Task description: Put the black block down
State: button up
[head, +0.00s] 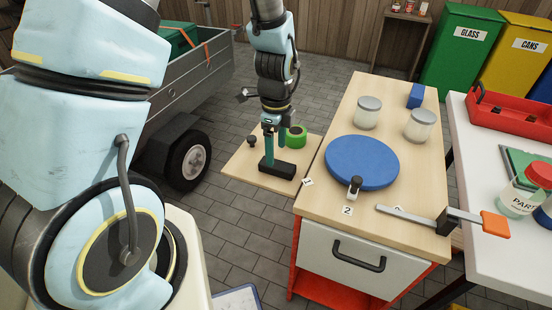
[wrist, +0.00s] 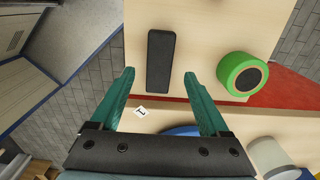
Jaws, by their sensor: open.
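The black block (head: 285,169) lies flat on the pale wooden side board left of the bench top. It also shows in the wrist view (wrist: 161,60), its long side running up the picture, just past my fingertips. My gripper (head: 274,156) is open over the block, with its teal fingers pointing down. In the wrist view my gripper (wrist: 159,74) has one finger on each side of the block's line, with a visible gap to each. The block looks free of the fingers. I cannot tell the exact height of the fingertips above the board.
A green roll (head: 297,136) stands close behind the block, and a small dark knob (head: 252,141) is on the same board (head: 240,165). A grey trailer (head: 190,85) stands left.

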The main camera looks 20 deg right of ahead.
aim_at(276, 164)
notch_tip(276, 164, up, 8)
jog(key=shift+f+b, duration=0.2)
jog(key=shift+b, duration=0.2)
jog(key=a+r+n, duration=0.2)
jog(key=a+n, duration=1)
jog(key=w+a+r+n+t, duration=0.1)
jog(key=a+r+n, duration=0.2)
jog(key=a+n, duration=1)
jog(key=shift+a+n+t, duration=0.2)
jog(key=shift+n+t, duration=0.1)
jog(key=shift+w+r, duration=0.1)
